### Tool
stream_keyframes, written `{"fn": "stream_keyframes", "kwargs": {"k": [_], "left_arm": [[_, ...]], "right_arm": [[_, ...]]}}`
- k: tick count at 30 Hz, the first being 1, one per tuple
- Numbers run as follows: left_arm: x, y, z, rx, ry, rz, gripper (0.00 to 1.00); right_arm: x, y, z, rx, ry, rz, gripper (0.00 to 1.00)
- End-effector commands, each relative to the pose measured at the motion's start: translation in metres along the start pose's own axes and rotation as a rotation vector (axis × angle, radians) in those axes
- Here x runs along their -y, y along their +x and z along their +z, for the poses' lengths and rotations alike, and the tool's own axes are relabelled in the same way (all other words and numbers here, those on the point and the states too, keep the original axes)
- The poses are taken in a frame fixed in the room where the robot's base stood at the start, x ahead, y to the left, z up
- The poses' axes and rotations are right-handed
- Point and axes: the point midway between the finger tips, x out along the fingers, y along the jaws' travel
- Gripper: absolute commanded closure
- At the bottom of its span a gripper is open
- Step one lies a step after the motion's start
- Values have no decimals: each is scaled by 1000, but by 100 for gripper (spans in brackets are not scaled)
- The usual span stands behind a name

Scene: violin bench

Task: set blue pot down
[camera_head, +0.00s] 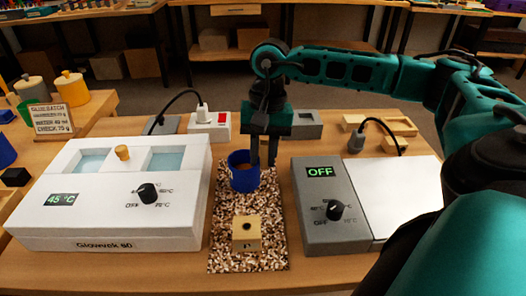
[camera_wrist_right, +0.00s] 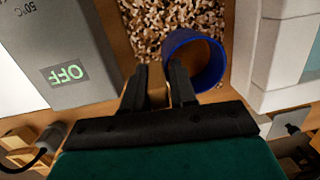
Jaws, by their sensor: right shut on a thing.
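The blue pot (camera_head: 240,178) is upright over the far end of the speckled mat (camera_head: 222,228), between the white and grey machines. I cannot tell whether its base touches the mat. My right gripper (camera_head: 263,160) points down at the pot's right side. In the right wrist view, the open-topped pot (camera_wrist_right: 213,78) lies beside the fingers of my right gripper (camera_wrist_right: 157,90). The fingers are shut on a tan piece at the pot's side, which looks like its handle. My left gripper is not in view.
A white two-basin machine (camera_head: 120,232) reading 45 °C stands left of the mat. A grey unit (camera_head: 319,215) reading OFF stands right. A small tan block (camera_head: 246,240) with a hole sits on the mat's near part. A white socket box (camera_head: 210,126) stands behind.

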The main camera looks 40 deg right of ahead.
Motion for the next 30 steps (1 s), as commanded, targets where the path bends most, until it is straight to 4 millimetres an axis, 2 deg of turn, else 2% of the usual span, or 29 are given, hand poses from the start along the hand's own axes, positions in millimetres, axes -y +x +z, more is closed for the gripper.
{"fn": "stream_keyframes", "kwargs": {"k": [8, 9, 16, 25, 30], "left_arm": [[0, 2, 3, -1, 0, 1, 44], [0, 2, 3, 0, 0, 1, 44], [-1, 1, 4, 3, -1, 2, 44], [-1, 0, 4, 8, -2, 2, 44], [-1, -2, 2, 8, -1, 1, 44]], "right_arm": [[0, 3, 0, 0, 0, 0, 100], [0, 2, 0, 0, 0, 0, 72], [0, 2, 0, 0, 0, 0, 50], [0, -1, 0, -1, 0, 0, 48], [1, -22, -1, -4, 0, -4, 48]]}}
